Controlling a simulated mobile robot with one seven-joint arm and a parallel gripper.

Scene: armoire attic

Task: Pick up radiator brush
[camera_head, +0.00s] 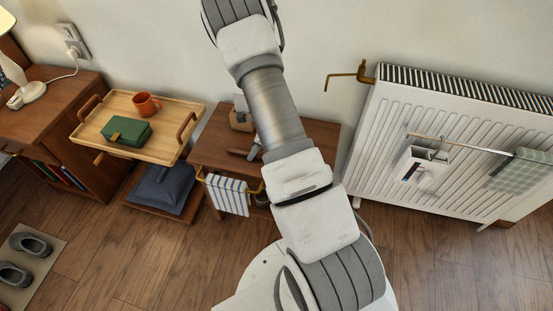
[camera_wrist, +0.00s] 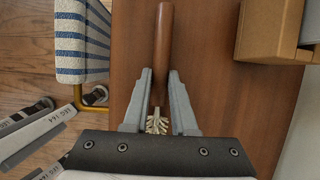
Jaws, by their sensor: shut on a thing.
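The radiator brush has a brown wooden handle (camera_wrist: 164,38) and pale bristles (camera_wrist: 157,121). In the wrist view it lies between my gripper's (camera_wrist: 160,75) grey fingers, which are shut on it near the lower end of the handle. The handle points away from my gripper and the bristles sit between the fingers, close to the palm. In the head view the brown handle (camera_head: 237,152) shows over the wooden side table (camera_head: 215,137), left of my arm. My arm hides most of the gripper there. I cannot tell whether the brush still touches the tabletop.
A striped towel (camera_head: 228,195) hangs on the table's front rail. A white radiator (camera_head: 450,150) stands right.

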